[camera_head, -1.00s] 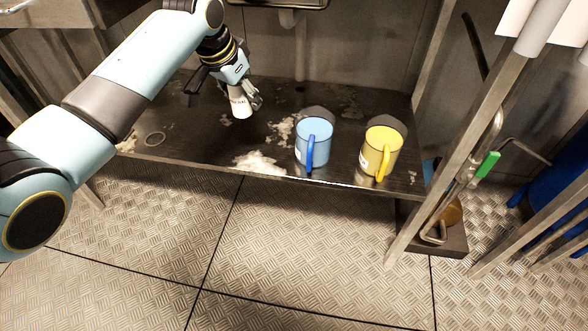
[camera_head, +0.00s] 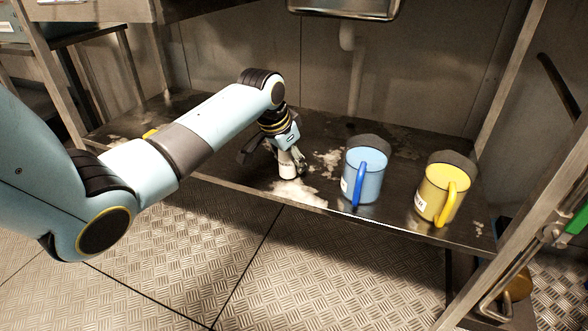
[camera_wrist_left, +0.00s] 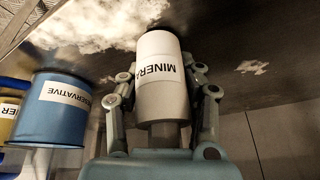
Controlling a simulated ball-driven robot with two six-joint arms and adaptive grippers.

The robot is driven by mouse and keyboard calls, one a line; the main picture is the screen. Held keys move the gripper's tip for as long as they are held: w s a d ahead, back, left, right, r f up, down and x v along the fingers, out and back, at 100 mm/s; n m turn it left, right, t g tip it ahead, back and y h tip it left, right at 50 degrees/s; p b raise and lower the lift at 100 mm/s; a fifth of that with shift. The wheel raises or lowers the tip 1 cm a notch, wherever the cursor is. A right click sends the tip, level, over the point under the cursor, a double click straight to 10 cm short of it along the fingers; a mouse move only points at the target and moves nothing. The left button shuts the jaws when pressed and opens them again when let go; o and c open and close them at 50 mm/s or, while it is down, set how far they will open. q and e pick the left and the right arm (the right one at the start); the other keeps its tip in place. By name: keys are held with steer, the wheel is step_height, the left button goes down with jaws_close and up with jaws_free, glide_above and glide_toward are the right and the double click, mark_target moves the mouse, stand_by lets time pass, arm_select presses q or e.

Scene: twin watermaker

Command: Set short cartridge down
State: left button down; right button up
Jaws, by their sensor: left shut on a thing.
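The short cartridge (camera_head: 287,166) is white, with a label whose visible letters read "MINERA" in the left wrist view (camera_wrist_left: 160,85). My left gripper (camera_head: 289,155) is shut on it, with a finger on each side in the left wrist view (camera_wrist_left: 163,100). The cartridge is close to upright, low over the dark shelf (camera_head: 240,170), near the front edge beside a pale stain. Its far end meets or nearly meets the shelf surface; I cannot tell whether it touches. My right gripper is not in view.
A blue mug-like canister (camera_head: 364,178) labelled "PRESERVATIVE" in part stands right of the cartridge, and a yellow one (camera_head: 440,192) stands farther right. A drain pipe (camera_head: 348,38) hangs at the back. Shelf between the cartridge and the blue canister is clear.

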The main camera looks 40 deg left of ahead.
arm_select(q)
steer(key=shift+f, duration=0.35)
steer(key=shift+r, duration=0.15)
steer(key=c, duration=0.9)
jaws_free()
